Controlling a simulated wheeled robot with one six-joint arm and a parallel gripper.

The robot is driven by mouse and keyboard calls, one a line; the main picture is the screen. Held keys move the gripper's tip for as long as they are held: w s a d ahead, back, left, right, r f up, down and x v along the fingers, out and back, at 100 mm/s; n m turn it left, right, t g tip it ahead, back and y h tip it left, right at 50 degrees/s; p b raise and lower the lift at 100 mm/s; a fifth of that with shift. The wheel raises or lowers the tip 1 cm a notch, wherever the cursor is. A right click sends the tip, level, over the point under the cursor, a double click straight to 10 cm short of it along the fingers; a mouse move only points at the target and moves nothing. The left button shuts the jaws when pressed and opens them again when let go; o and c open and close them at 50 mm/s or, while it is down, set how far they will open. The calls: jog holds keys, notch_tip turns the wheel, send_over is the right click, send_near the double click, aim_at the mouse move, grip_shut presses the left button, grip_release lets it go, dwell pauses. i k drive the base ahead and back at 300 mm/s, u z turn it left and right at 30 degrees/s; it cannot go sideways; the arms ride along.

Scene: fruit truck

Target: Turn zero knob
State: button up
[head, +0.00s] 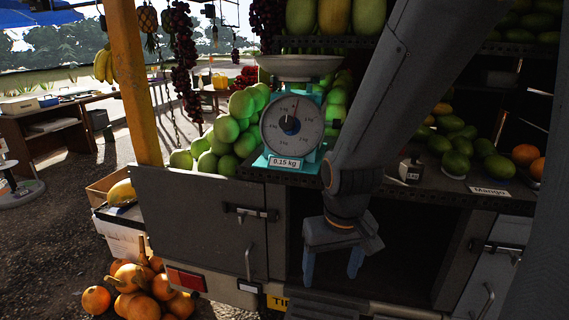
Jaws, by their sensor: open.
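A teal kitchen-style scale (312,155) stands on the truck's shelf edge, with a round grey dial (279,140) and a pan (300,66) on top. A dark round piece (289,124) sits at the middle of the dial; I cannot tell whether it is the zero knob. A red pointer tilts slightly right of vertical, and the label below reads 0.15 kg. The pan looks empty. My gripper (332,268) hangs below and to the right of the scale, in front of the dark open compartment. Its two fingers point down, apart, with nothing between them.
Green fruit (229,130) is heaped left of the scale. Mangoes (458,162) and a small dark box (411,170) lie on the right shelf. A yellow post (135,80) stands at left. Pumpkins (137,283) lie on the ground.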

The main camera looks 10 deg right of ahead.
aim_at(287, 123)
jog(key=u, duration=0.55)
jog(key=k, duration=1.3)
jog(key=u, duration=0.95)
jog(key=i, duration=1)
jog(key=z, duration=0.75)
jog(key=i, duration=0.4)
jog(key=z, duration=0.5)
